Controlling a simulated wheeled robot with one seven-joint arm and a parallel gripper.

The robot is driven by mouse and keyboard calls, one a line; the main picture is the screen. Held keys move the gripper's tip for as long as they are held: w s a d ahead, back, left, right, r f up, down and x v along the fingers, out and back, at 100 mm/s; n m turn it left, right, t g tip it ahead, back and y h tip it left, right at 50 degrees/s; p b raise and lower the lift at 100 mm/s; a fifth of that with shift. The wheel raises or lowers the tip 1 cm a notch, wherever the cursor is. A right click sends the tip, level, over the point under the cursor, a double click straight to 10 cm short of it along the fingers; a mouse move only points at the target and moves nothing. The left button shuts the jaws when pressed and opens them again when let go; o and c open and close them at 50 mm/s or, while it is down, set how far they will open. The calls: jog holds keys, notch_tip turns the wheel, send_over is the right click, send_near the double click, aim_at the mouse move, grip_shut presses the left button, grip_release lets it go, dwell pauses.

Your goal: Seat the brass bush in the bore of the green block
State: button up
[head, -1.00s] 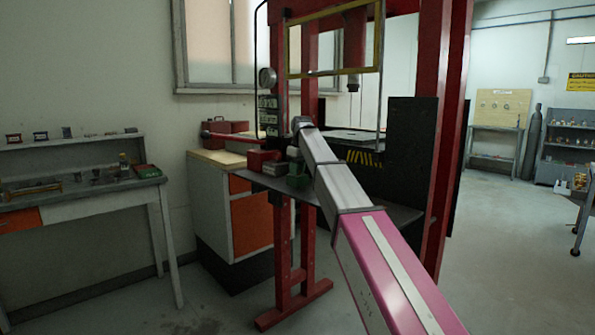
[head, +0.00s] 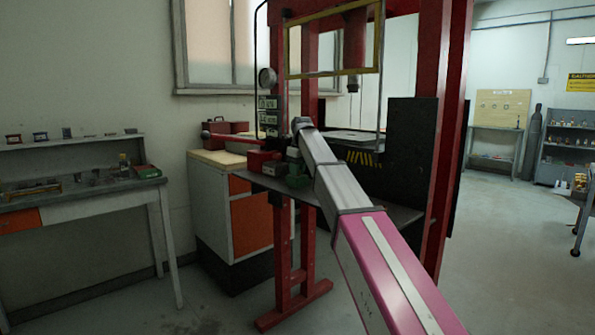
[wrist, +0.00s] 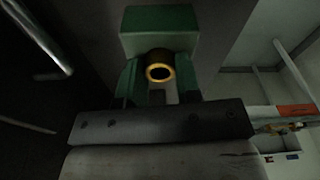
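The green block (wrist: 160,30) is at the top centre of the wrist view. The brass bush (wrist: 160,66) is a short gold ring with a dark hole, against the block's near side. I cannot tell how far it sits in the bore, which is hidden. My gripper (wrist: 159,82) comes up from the dark bar at the bottom of the wrist view. Dark green forms flank the bush left and right, and I cannot tell whether they are fingers or block, or touch it. In the head view a small green shape (head: 297,169) shows beside my arm; the bush and fingertips cannot be made out.
The red press frame (head: 435,130) stands around my arm, with a gauge and a dark plate (head: 408,140). A red box (head: 262,161) is on the shelf left of my arm. A cabinet (head: 222,205) and a workbench (head: 100,195) stand left. Floor at right is open.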

jog(key=shift+o, duration=0.6)
notch_tip(320, 180, up, 12)
jog(key=d, duration=0.1)
jog(key=shift+s+f, duration=0.15)
jog(key=shift+s, duration=0.3)
jog(key=shift+s, duration=0.1)
